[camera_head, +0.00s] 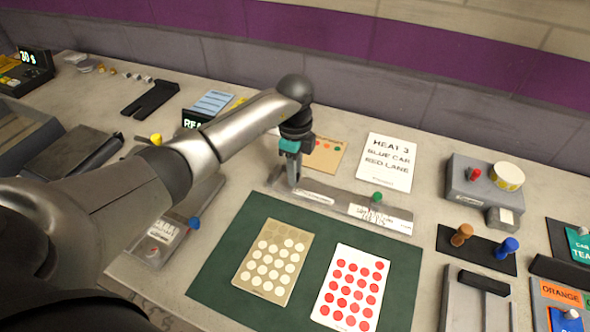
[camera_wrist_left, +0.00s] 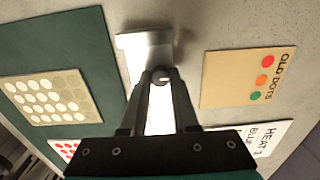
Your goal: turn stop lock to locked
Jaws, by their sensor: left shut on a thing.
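A long grey metal bar (camera_head: 338,200) lies behind the green mat, with white labels and a small green knob (camera_head: 376,197) toward its right end. I cannot read the labels clearly enough to tell which part is the stop lock. My left gripper (camera_head: 294,180) points down at the left part of this bar. In the left wrist view its fingertips (camera_wrist_left: 160,76) come together on a small knob-like part over the bar's metal end (camera_wrist_left: 146,44). The fingers hide most of that part, so its turn position cannot be told. My right gripper is not in view.
The green mat (camera_head: 228,262) carries a card with pale dots (camera_head: 272,262) and a card with red dots (camera_head: 350,288). A heat card (camera_head: 388,162) and a tan dots card (camera_head: 325,156) lie behind the bar. A grey box (camera_head: 484,190) stands right.

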